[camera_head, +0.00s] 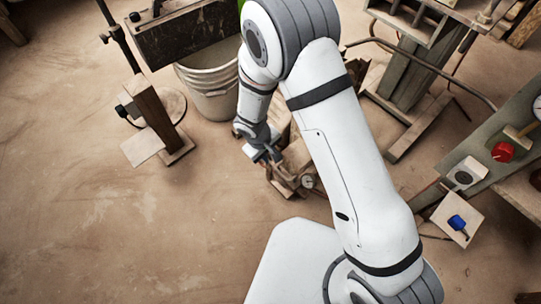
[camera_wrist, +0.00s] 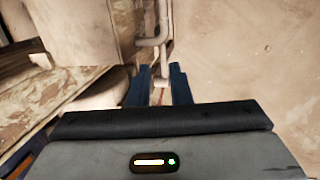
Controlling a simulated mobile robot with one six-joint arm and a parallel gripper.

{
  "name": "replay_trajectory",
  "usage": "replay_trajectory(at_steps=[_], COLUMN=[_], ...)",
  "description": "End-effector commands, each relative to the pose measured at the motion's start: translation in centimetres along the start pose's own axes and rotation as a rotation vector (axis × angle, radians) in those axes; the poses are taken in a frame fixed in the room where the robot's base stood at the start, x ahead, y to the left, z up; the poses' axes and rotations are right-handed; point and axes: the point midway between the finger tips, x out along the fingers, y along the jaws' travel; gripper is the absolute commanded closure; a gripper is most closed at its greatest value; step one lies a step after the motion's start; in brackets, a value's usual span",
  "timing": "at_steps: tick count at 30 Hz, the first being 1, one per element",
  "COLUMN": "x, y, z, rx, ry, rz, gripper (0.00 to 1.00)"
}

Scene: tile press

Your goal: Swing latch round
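My gripper (camera_head: 264,156) is low beside a brown wooden and metal piece of machinery, partly hidden behind my arm in the head view. In the wrist view the two dark blue fingers of my gripper (camera_wrist: 158,82) stand apart, with a gap between them. A pale rod-like part (camera_wrist: 161,82) shows in this gap, and I cannot tell whether the fingers touch it. Above it runs a pale bent bar (camera_wrist: 152,42). I cannot tell for sure which of these is the latch.
A whitish bucket (camera_head: 211,88) stands behind my gripper. A wooden post on a base (camera_head: 153,112) is to the left. A panel with a red knob (camera_head: 502,151) and a plate with a blue knob (camera_head: 457,222) are at the right. The floor at lower left is clear.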

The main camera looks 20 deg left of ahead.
Motion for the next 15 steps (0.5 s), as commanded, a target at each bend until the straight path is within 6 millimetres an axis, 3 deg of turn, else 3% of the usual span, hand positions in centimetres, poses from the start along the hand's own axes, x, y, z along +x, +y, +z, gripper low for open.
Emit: replay_trajectory(at_steps=[1, 6, 15], x=[-1.3, -3.1, -3.5], y=[0.1, 0.2, 0.2], z=[0.0, 0.0, 0.0], rx=[-0.001, 0.002, 0.002], ry=[0.002, -0.001, -0.001], rz=[0.000, 0.001, 0.000], gripper=[0.82, 0.82, 0.82])
